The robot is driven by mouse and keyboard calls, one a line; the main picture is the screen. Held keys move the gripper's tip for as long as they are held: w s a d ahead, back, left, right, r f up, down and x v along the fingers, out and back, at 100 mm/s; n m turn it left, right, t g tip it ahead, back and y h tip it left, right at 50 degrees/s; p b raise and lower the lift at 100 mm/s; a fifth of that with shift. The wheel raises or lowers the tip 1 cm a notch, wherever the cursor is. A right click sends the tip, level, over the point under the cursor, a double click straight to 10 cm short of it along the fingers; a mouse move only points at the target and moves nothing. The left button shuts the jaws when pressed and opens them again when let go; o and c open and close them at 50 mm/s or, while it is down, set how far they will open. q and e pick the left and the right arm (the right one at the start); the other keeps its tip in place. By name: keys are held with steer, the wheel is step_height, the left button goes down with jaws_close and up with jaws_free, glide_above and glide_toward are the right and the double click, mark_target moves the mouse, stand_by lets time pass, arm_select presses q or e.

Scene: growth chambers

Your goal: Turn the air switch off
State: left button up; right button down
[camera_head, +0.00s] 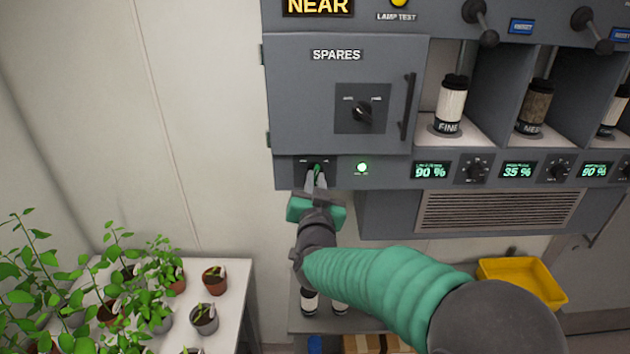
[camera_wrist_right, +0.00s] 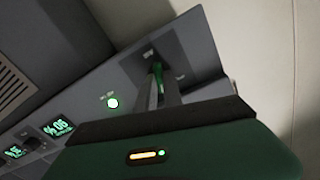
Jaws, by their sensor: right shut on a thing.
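The air switch (camera_head: 317,167) is a small green-lit lever on a dark plate, low on the left of the grey cabinet, below the SPARES door. My right gripper (camera_head: 316,177) reaches up to it from below, and its fingertips are shut on the lever. The wrist view also shows the green lever (camera_wrist_right: 158,71) between the fingertips of my right gripper (camera_wrist_right: 159,80). The fingers hide part of the lever and its labels, so its exact position is unclear. A lit green-white lamp (camera_head: 361,167) is right of the switch. My left gripper is not in view.
The SPARES door (camera_head: 325,110) has a rotary knob (camera_head: 362,111) and a vertical handle (camera_head: 408,107). Canisters, displays and dials are to the right. A table with potted plants (camera_head: 204,318) is at lower left. A yellow bin (camera_head: 522,280) is at lower right.

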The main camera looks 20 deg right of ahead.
steer(key=shift+r+n+p, duration=0.15)
steer(key=shift+n+p, duration=2.2)
steer(key=shift+n, duration=3.65)
steer(key=c, duration=1.7)
jaws_free()
steer(key=shift+o, duration=1.1)
steer(key=shift+w+a, duration=0.15)
